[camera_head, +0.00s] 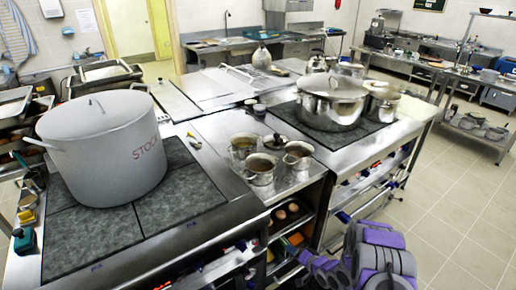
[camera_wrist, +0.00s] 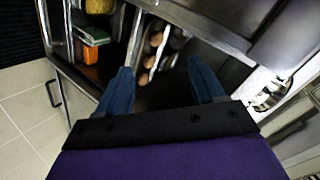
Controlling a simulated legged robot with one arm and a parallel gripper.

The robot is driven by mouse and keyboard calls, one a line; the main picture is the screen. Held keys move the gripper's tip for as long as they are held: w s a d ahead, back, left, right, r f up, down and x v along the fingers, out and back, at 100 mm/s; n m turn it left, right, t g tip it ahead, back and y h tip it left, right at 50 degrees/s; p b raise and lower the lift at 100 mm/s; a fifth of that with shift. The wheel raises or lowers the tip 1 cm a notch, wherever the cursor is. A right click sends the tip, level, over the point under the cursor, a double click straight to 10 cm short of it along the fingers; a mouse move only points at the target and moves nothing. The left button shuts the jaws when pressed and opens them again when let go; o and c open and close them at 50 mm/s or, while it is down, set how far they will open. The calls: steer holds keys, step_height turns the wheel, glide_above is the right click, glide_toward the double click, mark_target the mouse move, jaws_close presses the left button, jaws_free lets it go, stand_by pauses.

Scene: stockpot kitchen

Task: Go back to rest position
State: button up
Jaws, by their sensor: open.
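My gripper (camera_wrist: 162,88) is open in the wrist view, with its two blue fingers apart and nothing between them. It points toward an open shelf (camera_wrist: 130,75) in the steel counter, where several brown round items (camera_wrist: 152,50) lie in a rack beyond the fingertips. In the head view my folded purple and grey arm shows at the bottom right, in front of the counter. The fingers cannot be made out there.
A large grey stockpot (camera_head: 104,146) marked STOCK stands on the left cooktop (camera_head: 182,205). Small metal pots (camera_head: 261,168) stand in the middle, and a big steel pot (camera_head: 332,102) on the right cooktop (camera_head: 357,134). The tiled floor (camera_head: 452,215) at right is clear.

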steer(key=w+d+r+n+g+h, duration=0.1)
steer(key=w+d+r+h, duration=0.15)
steer(key=d+r, duration=0.3)
steer(key=s+d+r+g+h, duration=0.1)
steer(key=s+r+h, duration=0.1)
steer(key=s+r, duration=0.35)
steer(key=s+d+r+n+g+h, duration=0.1)
steer(key=s+d+r+g+h, duration=0.15)
steer(key=r, duration=0.65)
steer(key=s+d+r+g+h, duration=0.1)
steer(key=s+r, duration=0.3)
steer(key=r, duration=0.3)
steer(key=s+a+r+n+g, duration=0.1)
steer(key=s+a+r, duration=0.3)
steer(key=s, duration=0.8)
steer(key=s+a+r+n+g+y, duration=0.1)
steer(key=s+a+r+g, duration=0.2)
steer(key=s, duration=0.9)
steer(key=s+a+r+n+g, duration=0.1)
steer(key=s+a+r, duration=0.4)
steer(key=s, duration=0.8)
step_height(320, 180, up, 2)
steer(key=shift+r+g+y, duration=0.1)
steer(key=shift+g+y, duration=0.2)
steer(key=shift+g, duration=0.45)
